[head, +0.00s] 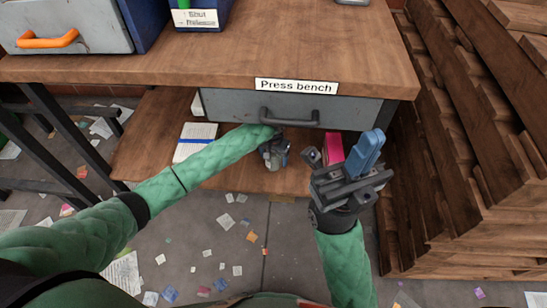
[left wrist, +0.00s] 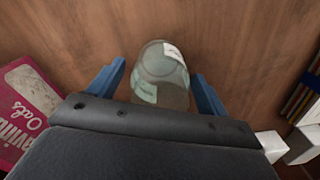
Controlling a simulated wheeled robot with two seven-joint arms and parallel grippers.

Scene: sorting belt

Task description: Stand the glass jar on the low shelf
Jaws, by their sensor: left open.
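The clear glass jar (left wrist: 160,72) with pale labels is between the two blue fingers of my left gripper (left wrist: 158,88) in the left wrist view. The fingers are open, with a gap on each side of the jar. Behind it is the brown wood of the low shelf (head: 145,150). In the head view my left gripper (head: 275,155) reaches down over the shelf, under the drawer front, and the jar is mostly hidden there. My right gripper (head: 368,150) is raised before the shelf's right end, its blue fingers close together with nothing seen between them.
The bench top (head: 300,60) and grey drawer (head: 290,107) overhang the shelf. A white notebook (head: 195,142) lies left of my left gripper. A pink box (head: 333,147) is to its right. Stacked wood (head: 470,150) stands at the right. Paper scraps litter the floor.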

